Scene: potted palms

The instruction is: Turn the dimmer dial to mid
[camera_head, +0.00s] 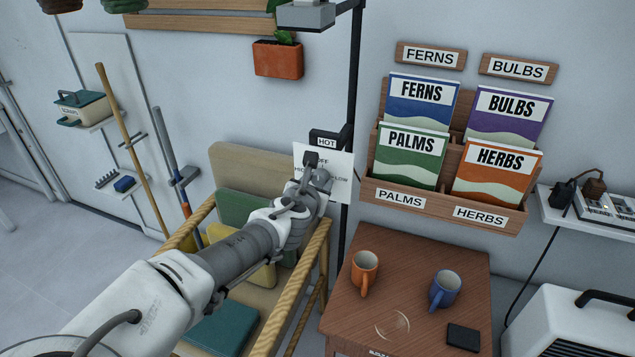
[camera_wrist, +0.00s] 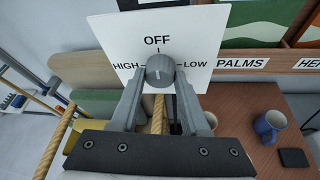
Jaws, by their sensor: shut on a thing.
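The dimmer dial (camera_wrist: 160,70) is a round grey knob on a white plate (camera_wrist: 205,30) with OFF printed above it, HIGH at its left and LOW at its right. In the head view the plate (camera_head: 338,165) shows behind my gripper (camera_head: 311,162), which covers the dial.
A black post (camera_head: 353,90) with a HOT sign (camera_head: 326,141) stands by the plate. A rope-edged wooden chair (camera_head: 240,160) is beneath my arm. A brown cabinet (camera_head: 400,290) holds an orange mug (camera_head: 364,270) and a blue mug (camera_head: 444,288). A seed-packet rack (camera_head: 450,200) hangs at right.

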